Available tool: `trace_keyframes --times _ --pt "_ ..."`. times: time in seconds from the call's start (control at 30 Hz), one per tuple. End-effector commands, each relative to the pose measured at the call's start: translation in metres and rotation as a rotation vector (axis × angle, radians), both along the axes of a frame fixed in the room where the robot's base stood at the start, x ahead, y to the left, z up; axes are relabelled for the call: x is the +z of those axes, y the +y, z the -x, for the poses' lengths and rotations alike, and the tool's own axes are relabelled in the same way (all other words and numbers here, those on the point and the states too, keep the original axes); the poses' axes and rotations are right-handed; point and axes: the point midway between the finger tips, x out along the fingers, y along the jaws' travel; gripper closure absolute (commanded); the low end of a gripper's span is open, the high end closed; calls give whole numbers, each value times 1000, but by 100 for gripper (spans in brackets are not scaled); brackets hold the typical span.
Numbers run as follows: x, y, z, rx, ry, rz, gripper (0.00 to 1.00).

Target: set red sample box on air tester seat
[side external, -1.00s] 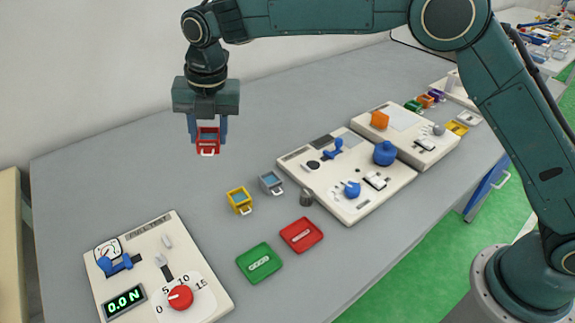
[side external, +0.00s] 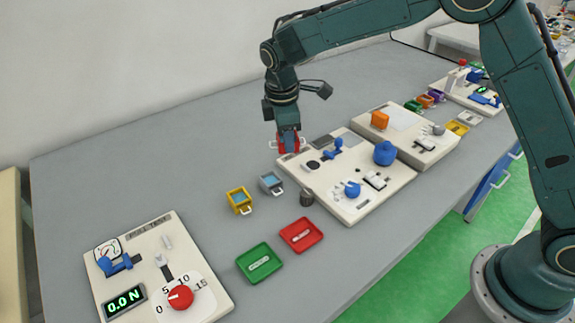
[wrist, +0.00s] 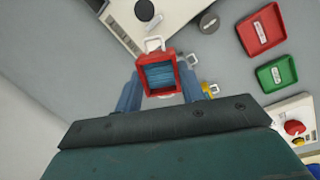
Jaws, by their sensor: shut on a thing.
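The red sample box (side external: 289,146) is held in my gripper (side external: 288,142), above the table by the back left corner of the middle cream tester board (side external: 352,205). In the wrist view the red box (wrist: 142,76) sits between the two blue fingers of my gripper (wrist: 160,88), its open top with blue-grey content facing the camera and its white handle pointing at the board. A dark round spot (side external: 313,165) is on the board, beside a blue lever (side external: 333,149); I cannot tell for sure that it is the seat.
Yellow (side external: 238,199) and grey (side external: 271,183) boxes stand left of the board, near a dark grey cylinder (side external: 306,197). Red (side external: 318,236) and green (side external: 244,264) trays lie in front. A pull-test board (side external: 205,270) is at the left. The table behind is clear.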

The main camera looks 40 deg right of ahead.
Motion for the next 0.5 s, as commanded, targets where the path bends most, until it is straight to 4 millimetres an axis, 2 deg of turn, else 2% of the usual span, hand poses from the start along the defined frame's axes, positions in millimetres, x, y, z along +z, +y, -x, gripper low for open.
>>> trace_keyframes --times 0.5 --pt "-26 -77 38 -676 1 0 91"
